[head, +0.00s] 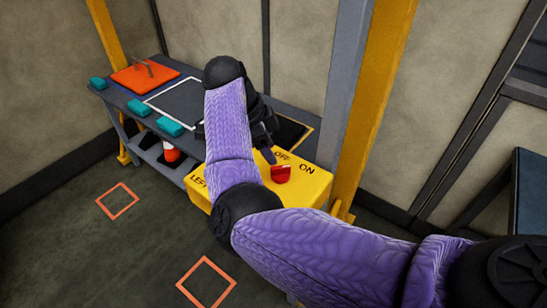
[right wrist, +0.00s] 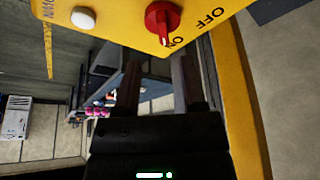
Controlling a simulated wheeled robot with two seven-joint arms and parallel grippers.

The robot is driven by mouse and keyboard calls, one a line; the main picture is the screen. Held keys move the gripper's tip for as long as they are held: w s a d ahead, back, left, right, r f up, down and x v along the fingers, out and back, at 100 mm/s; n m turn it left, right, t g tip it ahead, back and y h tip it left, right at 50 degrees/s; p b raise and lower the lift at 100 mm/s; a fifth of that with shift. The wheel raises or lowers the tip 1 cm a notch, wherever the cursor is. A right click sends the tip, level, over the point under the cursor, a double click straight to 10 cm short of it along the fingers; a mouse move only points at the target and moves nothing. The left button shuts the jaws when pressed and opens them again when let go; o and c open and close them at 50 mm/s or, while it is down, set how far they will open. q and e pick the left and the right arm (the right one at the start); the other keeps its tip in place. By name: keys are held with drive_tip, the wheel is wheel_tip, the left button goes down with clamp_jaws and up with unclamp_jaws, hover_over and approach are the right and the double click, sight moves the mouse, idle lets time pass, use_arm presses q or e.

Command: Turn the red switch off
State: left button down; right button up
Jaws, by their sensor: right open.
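The red switch (head: 281,174) is on top of the yellow box (head: 305,188), beside printed OFF and ON labels. In the right wrist view the red switch (right wrist: 160,18) is a round knob with a raised handle, which points at the ON label. My right gripper (head: 268,155) is just left of and behind the switch in the head view, partly hidden by my purple arm. In the right wrist view my right gripper (right wrist: 158,82) has its two dark fingers apart, with nothing between them; the switch lies beyond their tips. My left gripper is not in view.
A white button (right wrist: 84,17) is on the same yellow box. A grey bench (head: 112,98) behind carries an orange plate (head: 135,77) and teal blocks (head: 170,126). A yellow post (head: 375,95) rises just behind the box. The floor at front left is clear, with orange squares marked.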

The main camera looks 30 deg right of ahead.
sight(279, 167)
drive_tip(key=x, duration=0.6)
drive_tip(key=shift+w, duration=0.1)
drive_tip(key=shift+w, duration=0.1)
clamp_jaws()
drive_tip(key=shift+r, duration=0.1)
